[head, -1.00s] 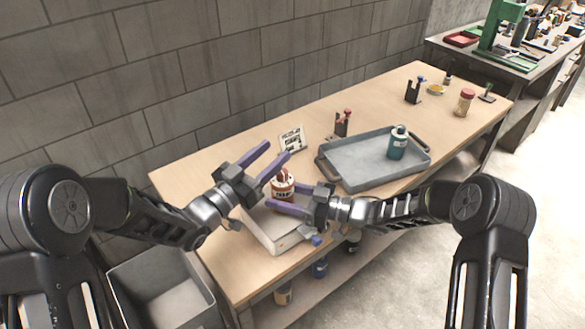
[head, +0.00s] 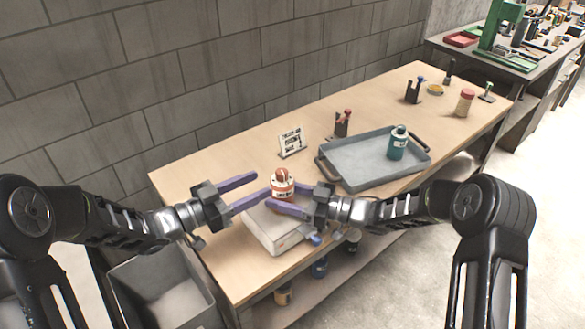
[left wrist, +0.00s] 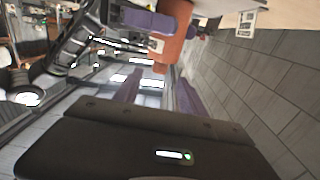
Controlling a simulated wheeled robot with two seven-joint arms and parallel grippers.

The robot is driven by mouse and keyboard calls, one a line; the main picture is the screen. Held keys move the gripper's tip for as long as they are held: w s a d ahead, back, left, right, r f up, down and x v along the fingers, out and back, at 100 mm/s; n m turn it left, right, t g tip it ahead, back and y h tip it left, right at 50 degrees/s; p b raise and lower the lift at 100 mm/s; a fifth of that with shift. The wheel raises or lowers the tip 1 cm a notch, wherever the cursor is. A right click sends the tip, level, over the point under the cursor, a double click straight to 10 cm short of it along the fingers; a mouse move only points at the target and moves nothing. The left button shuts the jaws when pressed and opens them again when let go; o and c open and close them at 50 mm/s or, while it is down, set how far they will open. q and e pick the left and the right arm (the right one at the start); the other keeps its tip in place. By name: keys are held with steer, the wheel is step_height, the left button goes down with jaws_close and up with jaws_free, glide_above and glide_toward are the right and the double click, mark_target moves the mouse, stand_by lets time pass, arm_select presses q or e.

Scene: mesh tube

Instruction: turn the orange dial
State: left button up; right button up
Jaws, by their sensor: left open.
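The clearest orange thing is a bottle-like body (head: 283,184) with a white label band and a rounded orange top (head: 282,174), above the pale box at the near edge of the bench. I cannot tell whether that top is the dial. My right gripper (head: 281,197) has its purple fingers on both sides of the body and appears shut on it. My left gripper (head: 264,183) is open and empty, its fingertips just left of the body. The left wrist view shows the orange body (left wrist: 173,48) beyond the left fingers, with a purple right finger across it.
The pale box (head: 272,237) has a blue knob (head: 316,240) at its front. A grey tray (head: 350,175) with a teal bottle (head: 397,145) lies to the right. A small printed sign (head: 292,142) and a dark holder (head: 342,125) stand behind. A grey bin (head: 165,290) is at the lower left.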

mark_target(287, 171)
arm_select(q)
steer(key=x, duration=1.1)
jaws_close()
stand_by(0.3)
